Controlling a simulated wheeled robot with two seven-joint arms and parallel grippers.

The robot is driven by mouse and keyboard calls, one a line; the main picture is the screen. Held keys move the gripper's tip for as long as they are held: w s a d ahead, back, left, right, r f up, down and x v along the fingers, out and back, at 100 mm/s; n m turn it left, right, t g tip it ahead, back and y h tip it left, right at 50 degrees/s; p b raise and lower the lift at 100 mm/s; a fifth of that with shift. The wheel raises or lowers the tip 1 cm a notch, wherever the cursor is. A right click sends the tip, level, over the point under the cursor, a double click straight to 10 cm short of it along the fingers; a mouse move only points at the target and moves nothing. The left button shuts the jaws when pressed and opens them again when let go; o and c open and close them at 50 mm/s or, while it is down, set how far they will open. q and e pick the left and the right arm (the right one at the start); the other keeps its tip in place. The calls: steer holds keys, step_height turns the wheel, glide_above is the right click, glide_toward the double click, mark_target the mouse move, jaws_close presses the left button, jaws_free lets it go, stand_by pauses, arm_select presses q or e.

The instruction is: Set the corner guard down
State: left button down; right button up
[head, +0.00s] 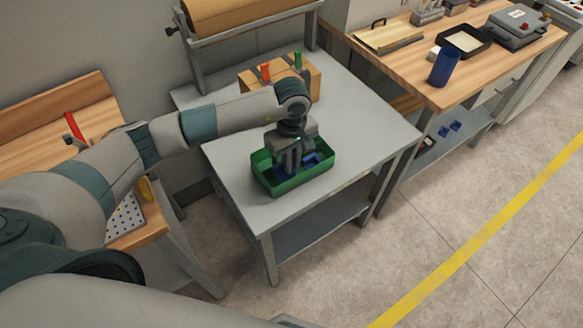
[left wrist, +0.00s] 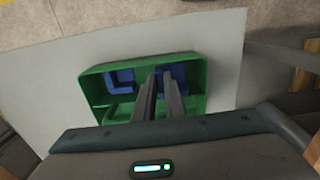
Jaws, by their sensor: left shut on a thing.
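The green tray (head: 303,187) stands on the grey table, and it also shows in the left wrist view (left wrist: 204,85). My left gripper (head: 289,168) points down into the tray, with its fingers (left wrist: 158,78) shut on a blue corner guard (left wrist: 178,73). The fingers hide much of the held guard, and I cannot tell whether it touches the tray floor. Another blue L-shaped corner guard (left wrist: 113,86) lies in the tray beside the fingers; in the head view a blue piece (head: 323,158) shows right of the gripper. My right gripper is out of view.
A cardboard box (head: 312,80) with an orange and a green item stands behind on the grey table (head: 365,130). A paper roll is mounted at the back. The right wooden bench (head: 400,67) holds a blue cup (head: 444,67) and a black tray. Free tabletop surrounds the green tray.

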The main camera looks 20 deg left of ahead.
arm_select(q)
steer(key=shift+f+p, duration=0.45)
steer(key=shift+f, duration=0.2)
step_height(320, 180, down, 2)
steer(key=shift+f+p, duration=0.2)
steer(key=shift+p, duration=0.15)
steer(key=shift+f, duration=0.1)
steer(key=shift+f+b, duration=0.15)
steer(key=shift+b, duration=0.15)
steer(key=c, duration=1.8)
jaws_free()
